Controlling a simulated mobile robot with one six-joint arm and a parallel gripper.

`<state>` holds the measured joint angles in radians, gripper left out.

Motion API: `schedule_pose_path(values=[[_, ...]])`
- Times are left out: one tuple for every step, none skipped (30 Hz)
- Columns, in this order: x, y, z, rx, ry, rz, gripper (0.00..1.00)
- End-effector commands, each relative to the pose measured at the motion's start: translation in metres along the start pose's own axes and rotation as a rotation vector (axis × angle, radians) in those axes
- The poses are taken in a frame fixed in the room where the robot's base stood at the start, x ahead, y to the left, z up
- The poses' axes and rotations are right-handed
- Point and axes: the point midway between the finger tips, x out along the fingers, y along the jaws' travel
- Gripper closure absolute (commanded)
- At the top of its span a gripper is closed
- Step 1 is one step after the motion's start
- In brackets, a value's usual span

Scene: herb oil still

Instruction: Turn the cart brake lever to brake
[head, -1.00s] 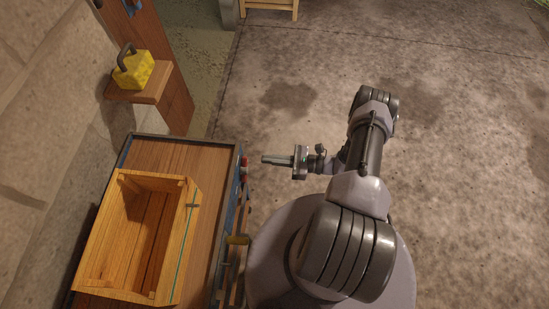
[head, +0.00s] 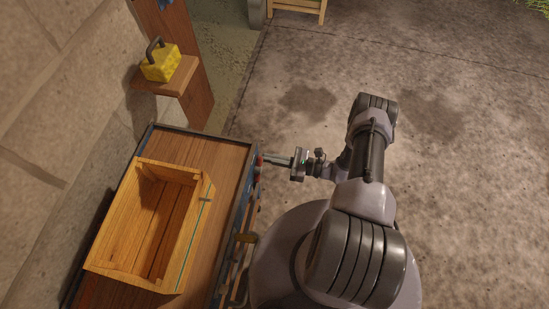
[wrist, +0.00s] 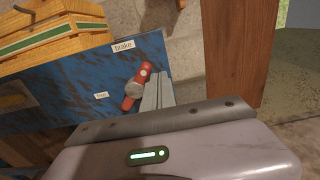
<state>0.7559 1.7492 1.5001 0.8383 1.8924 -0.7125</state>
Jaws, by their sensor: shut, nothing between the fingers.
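The cart brake lever (wrist: 136,88) is a short red bar on a grey hub on the cart's blue side panel (wrist: 60,92). In the wrist view it is tilted, its upper end with a pale dot leaning right. A "brake" label (wrist: 123,46) is above it and a "free" label (wrist: 101,95) to its left. My gripper (wrist: 158,88) is shut and empty, its fingers just right of the lever; whether they touch it I cannot tell. In the head view my gripper (head: 269,161) reaches the cart's edge, at the red of the lever (head: 259,161).
A wooden crate (head: 128,220) stands on the cart top (head: 222,150). A yellow block with a handle (head: 160,65) sits on a small wooden shelf (head: 178,82) by the stone wall. Open floor (head: 440,150) lies to the right.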

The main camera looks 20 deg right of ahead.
Motion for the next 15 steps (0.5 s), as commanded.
schedule_pose_path(values=[[0.003,0.001,0.000,0.000,0.000,0.002,1.00],[0.004,0.001,0.000,0.000,0.000,0.002,1.00],[0.006,0.001,0.000,0.000,0.000,0.003,1.00],[0.008,0.001,0.000,0.000,0.000,0.002,1.00],[0.009,0.001,0.000,0.000,0.000,0.001,1.00],[0.008,0.002,0.003,0.001,0.000,0.000,1.00],[0.008,0.003,0.005,0.001,0.000,0.000,1.00],[0.008,0.004,0.006,0.000,0.000,0.000,1.00],[0.008,0.005,0.007,0.000,0.000,0.000,1.00],[0.008,0.005,0.008,0.000,0.000,0.000,1.00],[0.008,0.006,0.009,-0.001,0.000,0.000,1.00],[0.008,0.007,0.011,-0.001,0.000,0.001,1.00],[0.008,0.008,0.011,-0.001,0.000,0.001,1.00],[0.008,0.009,0.012,-0.001,0.000,0.001,1.00],[0.008,0.010,0.014,-0.001,0.000,0.001,1.00]])
